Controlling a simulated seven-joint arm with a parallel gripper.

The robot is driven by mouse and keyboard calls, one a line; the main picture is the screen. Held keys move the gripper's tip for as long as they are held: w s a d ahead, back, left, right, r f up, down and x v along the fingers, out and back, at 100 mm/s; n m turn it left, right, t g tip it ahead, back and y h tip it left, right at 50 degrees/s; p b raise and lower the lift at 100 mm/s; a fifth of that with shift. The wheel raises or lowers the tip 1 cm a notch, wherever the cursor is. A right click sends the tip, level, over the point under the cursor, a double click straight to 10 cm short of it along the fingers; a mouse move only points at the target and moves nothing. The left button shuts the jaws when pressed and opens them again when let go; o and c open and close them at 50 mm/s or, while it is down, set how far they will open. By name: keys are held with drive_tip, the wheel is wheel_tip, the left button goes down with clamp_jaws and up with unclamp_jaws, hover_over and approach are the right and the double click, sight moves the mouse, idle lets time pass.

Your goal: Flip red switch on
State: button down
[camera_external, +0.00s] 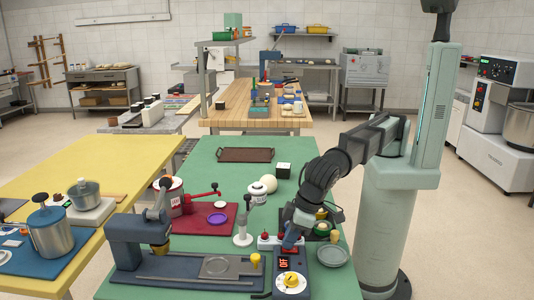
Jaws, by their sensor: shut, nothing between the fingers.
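A dark control box (304,281) stands at the front of the green table. It has a yellow-and-white round dial (291,282) and a small display with red characters (284,264), too small to read surely. A red switch (290,249) shows just above the display, partly hidden by my gripper. My gripper (291,241) points down over the box's back end, with its fingers shut and nothing between them. Whether its tips touch the switch cannot be told. A small pale unit with red knobs (267,240) is beside it on the left.
A grey-blue machine (138,240) stands left of the box on a dark base. A grey round dish (333,256) lies close on the right. A white stand (243,238), a white round item (257,192) and a brown tray (245,155) are behind.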

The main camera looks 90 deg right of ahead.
drive_tip(key=shift+w+f+g, duration=0.4)
drive_tip(key=shift+w+g, duration=0.1)
drive_tip(key=shift+g, duration=0.2)
drive_tip(key=shift+d+f, duration=0.1)
drive_tip(key=shift+d, duration=0.05)
drive_tip(key=shift+w, duration=0.2)
drive_tip(key=shift+s, duration=0.1)
drive_tip(key=shift+s+d+f, duration=0.1)
drive_tip(key=shift+s+f, duration=0.05)
drive_tip(key=shift+s, duration=1.05)
drive_tip(key=w+v, duration=0.1)
drive_tip(key=v, duration=1.4)
drive_tip(key=shift+w, duration=0.2)
